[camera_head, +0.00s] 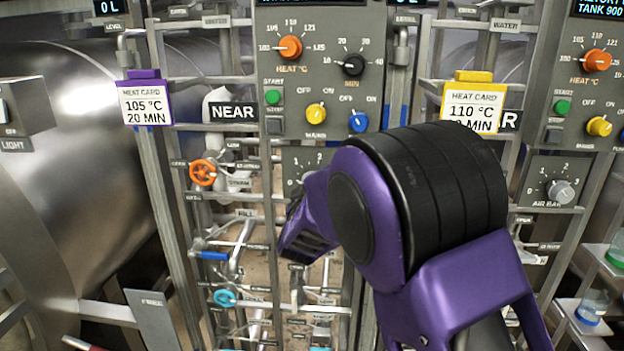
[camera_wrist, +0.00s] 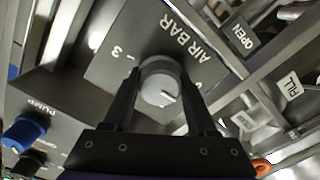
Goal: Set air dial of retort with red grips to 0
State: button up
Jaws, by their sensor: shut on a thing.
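The grey air dial (camera_wrist: 158,84) sits on a grey plate (camera_wrist: 115,72) lettered AIR BAR in the wrist view. My gripper (camera_wrist: 160,92) is shut on this dial, one dark finger on each side. Its white pointer mark faces the lower right of the wrist view, away from the 3; I cannot read its exact value. In the head view my purple and black arm hides the dial, and only part of its scale plate (camera_head: 304,158) shows on the left retort's panel. A red grip (camera_head: 82,344) shows at the lower left edge.
Above the plate are a yellow knob (camera_head: 316,113), a blue knob (camera_head: 358,121) and a green button (camera_head: 272,97). An orange valve wheel (camera_head: 203,172) and pipes lie to the left. A second air dial (camera_head: 560,191) is on the right retort's panel, below a yellow heat card (camera_head: 473,104).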

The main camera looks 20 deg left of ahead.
jog(key=shift+n+p, duration=0.45)
jog(key=shift+n, duration=0.55)
jog(key=o, duration=1.4)
jog(key=shift+c, duration=0.2)
jog(key=v, duration=1.7)
jog(key=shift+s+d+b, duration=0.15)
jog(key=shift+s+b, duration=0.05)
jog(key=shift+b, duration=0.15)
